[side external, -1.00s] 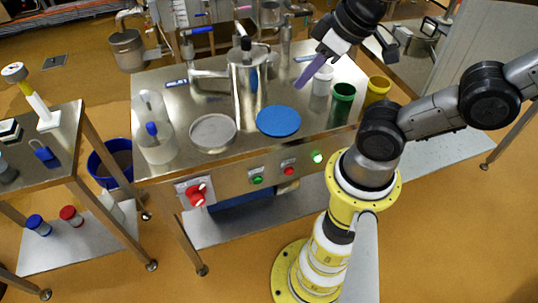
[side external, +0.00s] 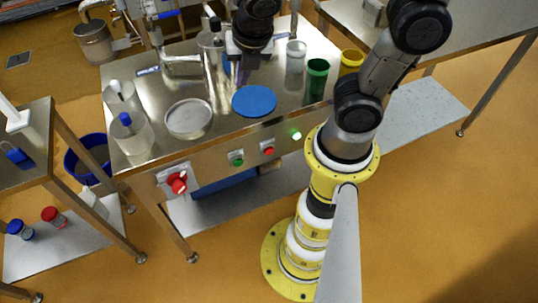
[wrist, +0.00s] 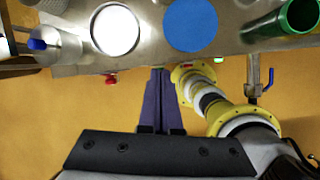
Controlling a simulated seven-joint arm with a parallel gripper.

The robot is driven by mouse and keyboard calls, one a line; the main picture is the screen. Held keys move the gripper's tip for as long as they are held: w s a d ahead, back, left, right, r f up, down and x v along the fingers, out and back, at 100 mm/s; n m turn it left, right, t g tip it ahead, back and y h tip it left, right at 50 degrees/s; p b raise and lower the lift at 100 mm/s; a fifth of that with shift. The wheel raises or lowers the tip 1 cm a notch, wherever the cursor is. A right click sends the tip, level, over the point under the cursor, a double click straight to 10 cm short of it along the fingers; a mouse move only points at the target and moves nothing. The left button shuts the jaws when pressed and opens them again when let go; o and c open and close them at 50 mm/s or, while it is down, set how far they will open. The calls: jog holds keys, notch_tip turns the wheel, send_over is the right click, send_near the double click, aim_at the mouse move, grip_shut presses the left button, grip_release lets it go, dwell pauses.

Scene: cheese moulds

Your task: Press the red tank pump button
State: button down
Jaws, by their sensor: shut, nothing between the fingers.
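The small red button (side external: 268,150) sits on the front panel of the steel bench in the side view, between a green button (side external: 237,159) and a lit green lamp (side external: 296,134). In the wrist view I cannot make out the small red button. My gripper (wrist: 160,72) is shut and empty, its purple fingers together and pointing at the bench's front edge in that view. In the side view my gripper (side external: 232,68) is above the bench top, behind the blue disc, with its fingers mostly hidden. It is apart from the button.
A larger red knob (side external: 177,182) is on the panel's left; it also shows in the wrist view (wrist: 111,79). On the bench are a blue disc (side external: 254,101), a grey round lid (side external: 188,118), a green cup (side external: 316,80) and a yellow cup (side external: 351,61). The space before the panel is open.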

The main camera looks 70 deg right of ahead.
aim_at(269, 150)
jog(key=a+f+n+g+h, duration=0.15)
jog(key=a+f+n, duration=0.35)
jog(key=f+n, duration=0.65)
jog(key=s+a+f+n+g+h, duration=0.2)
jog(key=s+f+n+h, duration=0.1)
jog(key=s+f+n, duration=0.4)
notch_tip(269, 150, down, 3)
jog(key=shift+s+r+n, duration=0.1)
jog(key=shift+s+n, duration=0.25)
jog(key=shift+n, duration=0.8)
jog(key=w+d+f, duration=0.2)
jog(key=d+f, duration=0.6)
jog(key=d, duration=0.1)
jog(key=shift+w, duration=0.25)
jog(key=shift+d, duration=0.1)
